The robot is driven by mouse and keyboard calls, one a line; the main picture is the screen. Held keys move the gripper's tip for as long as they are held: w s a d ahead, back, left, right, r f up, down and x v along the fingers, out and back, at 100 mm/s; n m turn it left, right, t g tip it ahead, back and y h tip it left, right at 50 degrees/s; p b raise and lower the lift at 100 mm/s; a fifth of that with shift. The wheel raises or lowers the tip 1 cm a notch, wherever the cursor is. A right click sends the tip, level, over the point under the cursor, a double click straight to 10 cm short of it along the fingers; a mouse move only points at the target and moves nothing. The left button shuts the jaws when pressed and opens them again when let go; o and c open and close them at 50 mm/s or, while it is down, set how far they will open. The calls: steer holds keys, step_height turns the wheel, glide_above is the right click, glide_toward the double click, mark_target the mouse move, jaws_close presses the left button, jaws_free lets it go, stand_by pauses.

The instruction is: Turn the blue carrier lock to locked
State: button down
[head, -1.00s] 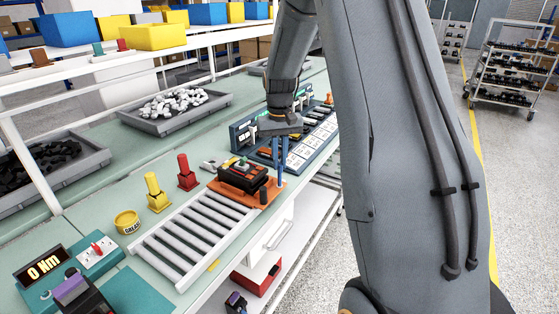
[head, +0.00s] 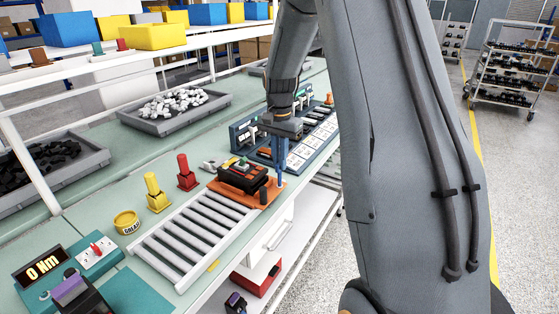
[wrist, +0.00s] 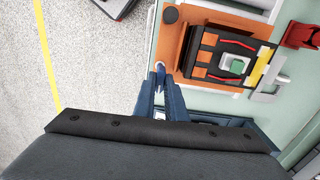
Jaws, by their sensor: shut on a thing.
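The orange carrier (head: 226,188) sits at the far end of the roller track, with a black breaker (head: 243,177) on it. In the wrist view the carrier (wrist: 170,48) and breaker (wrist: 231,57) are right of my fingers. My gripper (head: 282,178) points down at the carrier's right end. In the wrist view its blue fingers (wrist: 160,70) come close together at the carrier's edge, shut on the small blue carrier lock. The fingers hide nearly all of the lock, so I cannot tell its angle. A dark round knob (wrist: 171,15) stands on the carrier nearby.
The roller track (head: 190,235) runs toward the front left. Red (head: 186,172) and yellow (head: 155,193) posts and a yellow tin (head: 127,222) stand beside it. A blue rack of cards (head: 310,140) is behind my gripper. Open floor (wrist: 95,60) lies beyond the bench edge.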

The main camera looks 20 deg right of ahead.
stand_by(0.4)
steer(key=c, duration=1.8)
jaws_free()
steer(key=shift+r+b, duration=1.2)
steer(key=shift+r, duration=2.75)
steer(key=s+a+f+n, duration=0.3)
steer(key=s+a, duration=0.1)
steer(key=s, duration=0.3)
steer(key=s+a+f+n+t, duration=0.1)
steer(key=s+a+f+n, duration=0.2)
steer(key=s, duration=0.5)
steer(key=s+a+f+n, duration=0.3)
steer(key=s+a+n, duration=0.2)
steer(key=s, duration=0.3)
steer(key=shift+a+f+b, duration=0.35)
steer(key=shift+a, duration=0.15)
